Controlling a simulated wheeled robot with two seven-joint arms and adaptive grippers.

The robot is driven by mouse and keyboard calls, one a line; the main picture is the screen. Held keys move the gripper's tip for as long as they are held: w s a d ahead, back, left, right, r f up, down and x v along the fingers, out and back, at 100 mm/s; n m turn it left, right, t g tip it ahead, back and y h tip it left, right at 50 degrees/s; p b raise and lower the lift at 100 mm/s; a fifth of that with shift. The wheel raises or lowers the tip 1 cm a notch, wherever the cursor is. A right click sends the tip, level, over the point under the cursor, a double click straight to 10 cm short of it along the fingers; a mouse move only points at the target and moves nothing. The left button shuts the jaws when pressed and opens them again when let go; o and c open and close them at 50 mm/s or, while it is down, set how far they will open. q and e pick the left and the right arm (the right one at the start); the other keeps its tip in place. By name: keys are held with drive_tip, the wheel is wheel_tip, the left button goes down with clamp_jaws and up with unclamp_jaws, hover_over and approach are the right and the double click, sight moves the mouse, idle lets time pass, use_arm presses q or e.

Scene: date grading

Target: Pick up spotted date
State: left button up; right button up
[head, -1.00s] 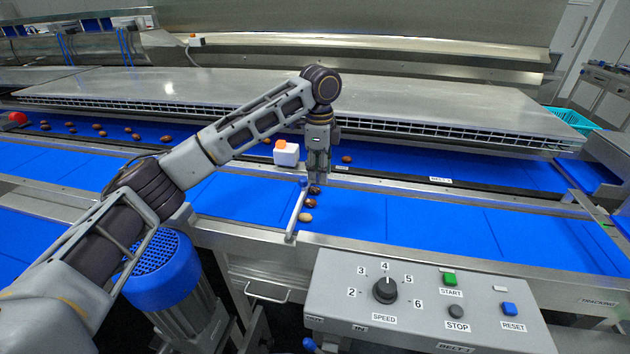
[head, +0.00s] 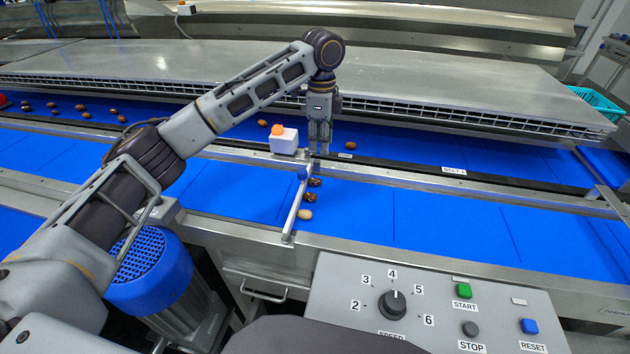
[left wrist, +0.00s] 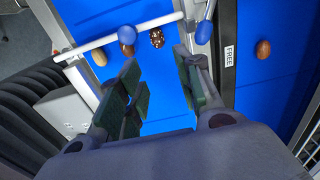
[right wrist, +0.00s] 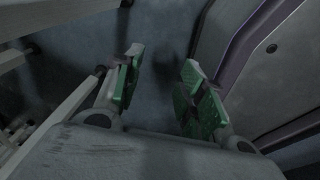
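The spotted date (head: 315,182) is dark with pale flecks and lies on the near blue belt beside the thin bar, closest to the rail. It also shows in the left wrist view (left wrist: 157,38), beyond my open fingers. A brown date (head: 310,196) and a tan date (head: 304,214) lie in line with it along the bar. My left gripper (head: 319,151) is open and empty, pointing down above the rail area, apart from the spotted date. My right gripper (right wrist: 163,60) is open and empty, off the belts.
A white box with an orange top (head: 284,141) stands on the rail by my left gripper. A control panel (head: 420,310) is in front. The near belt is clear to the right. Several dates lie on the far belt.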

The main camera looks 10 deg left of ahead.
use_arm(q)
hover_over(319, 180)
wheel_tip(319, 180, down, 7)
drive_tip(key=shift+w+f, duration=0.15)
drive_tip(key=shift+f, duration=1.2)
wheel_tip(319, 180, down, 3)
drive_tip(key=shift+r+b, duration=0.1)
drive_tip(key=shift+b, duration=0.25)
drive_tip(key=shift+f, duration=0.7)
use_arm(e)
drive_tip(key=shift+w+a+f, duration=0.1)
drive_tip(key=shift+w+a, duration=0.95)
